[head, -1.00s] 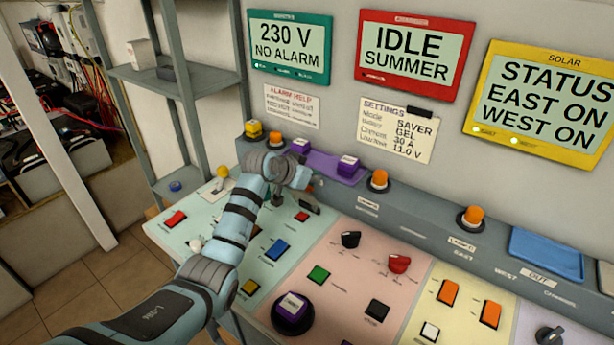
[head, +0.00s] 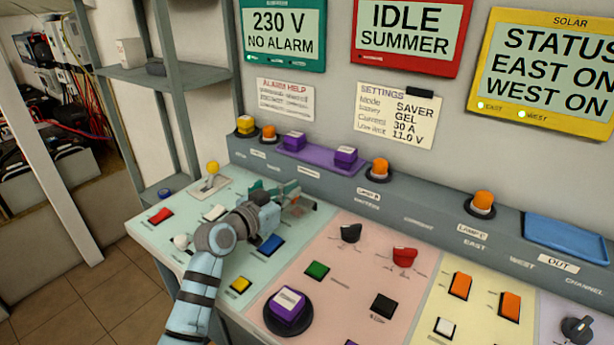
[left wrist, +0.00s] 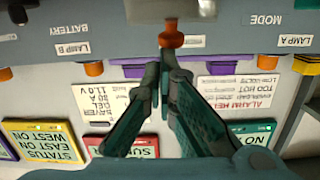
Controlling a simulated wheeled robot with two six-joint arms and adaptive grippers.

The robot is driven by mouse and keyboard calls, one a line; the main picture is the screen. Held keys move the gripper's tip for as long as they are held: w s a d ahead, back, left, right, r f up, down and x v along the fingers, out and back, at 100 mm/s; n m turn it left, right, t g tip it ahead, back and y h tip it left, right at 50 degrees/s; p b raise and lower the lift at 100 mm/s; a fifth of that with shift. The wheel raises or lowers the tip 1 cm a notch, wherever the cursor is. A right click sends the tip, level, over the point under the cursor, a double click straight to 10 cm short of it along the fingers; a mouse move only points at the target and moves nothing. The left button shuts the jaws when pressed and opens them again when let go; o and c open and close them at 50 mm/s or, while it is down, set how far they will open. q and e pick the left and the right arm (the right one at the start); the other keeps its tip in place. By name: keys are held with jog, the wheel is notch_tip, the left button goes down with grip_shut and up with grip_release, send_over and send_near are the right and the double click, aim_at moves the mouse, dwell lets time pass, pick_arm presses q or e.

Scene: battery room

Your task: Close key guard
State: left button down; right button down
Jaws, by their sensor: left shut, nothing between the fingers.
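My left gripper (head: 292,197) is shut and empty, low over the right part of the pale green panel (head: 200,245). In the left wrist view its fingers (left wrist: 163,65) converge just short of a small orange-red piece (left wrist: 171,38) below a grey block (left wrist: 170,10). I cannot tell whether they touch it. I cannot clearly make out the key guard; the gripper hides that spot of the panel in the head view. My right gripper is not in view.
A yellow-knobbed lever (head: 212,170), a blue button (head: 270,244) and a yellow button (head: 238,285) stand around the arm. A purple mushroom button (head: 287,307) is nearer. The ledge behind carries a purple guard strip (head: 318,160) and orange lamps (head: 380,168).

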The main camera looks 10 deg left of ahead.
pick_arm(q)
jog(key=shift+s+a+f+b, duration=0.3)
jog(key=shift+s+f, duration=0.15)
jog(key=shift+f, duration=0.2)
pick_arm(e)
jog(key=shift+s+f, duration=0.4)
